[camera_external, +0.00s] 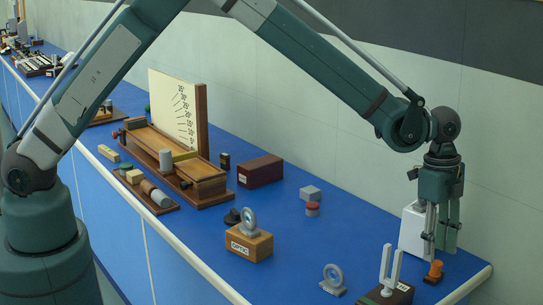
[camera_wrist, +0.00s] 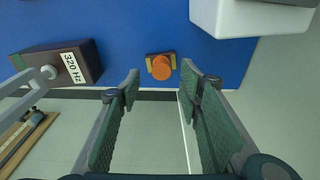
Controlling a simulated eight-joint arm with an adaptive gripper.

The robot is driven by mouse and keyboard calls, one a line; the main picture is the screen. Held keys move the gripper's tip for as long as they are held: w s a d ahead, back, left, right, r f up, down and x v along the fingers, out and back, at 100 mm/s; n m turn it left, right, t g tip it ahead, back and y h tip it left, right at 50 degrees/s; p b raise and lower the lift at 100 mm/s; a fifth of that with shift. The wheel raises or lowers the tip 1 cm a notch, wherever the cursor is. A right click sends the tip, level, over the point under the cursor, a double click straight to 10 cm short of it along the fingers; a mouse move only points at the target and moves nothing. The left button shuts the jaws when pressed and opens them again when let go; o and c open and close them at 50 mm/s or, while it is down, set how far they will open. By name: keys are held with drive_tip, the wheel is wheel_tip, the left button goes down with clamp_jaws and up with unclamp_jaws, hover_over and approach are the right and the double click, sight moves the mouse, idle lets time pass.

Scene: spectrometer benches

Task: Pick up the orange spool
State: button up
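The orange spool (camera_external: 435,269) stands near the right end of the blue bench, close to its front edge. In the wrist view the orange spool (camera_wrist: 161,67) shows from above as a round orange top over a brownish-yellow base. My gripper (camera_external: 441,245) points down above the bench, just above and beside the spool in the external view. In the wrist view my gripper (camera_wrist: 158,84) has its two green-padded fingers apart with nothing between them. The spool lies just beyond the fingertips, roughly centred between them.
A white box (camera_external: 411,231) stands right behind my gripper. A tuning fork on a dark block labelled 320 Hz (camera_wrist: 62,64) is to the spool's left. A ring-shaped lens on a stand (camera_external: 333,279) and a wooden OPTIC block (camera_external: 249,243) stand farther left. The wall is behind.

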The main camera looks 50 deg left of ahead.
sight(437, 263)
idle(0.3)
drive_tip(key=shift+w+d+f, duration=0.1)
drive_tip(key=shift+d+f, duration=0.05)
drive_tip(key=shift+f, duration=1.15)
drive_tip(key=shift+d+f, duration=0.15)
drive_tip(key=shift+f, duration=1.15)
drive_tip(key=c, duration=1)
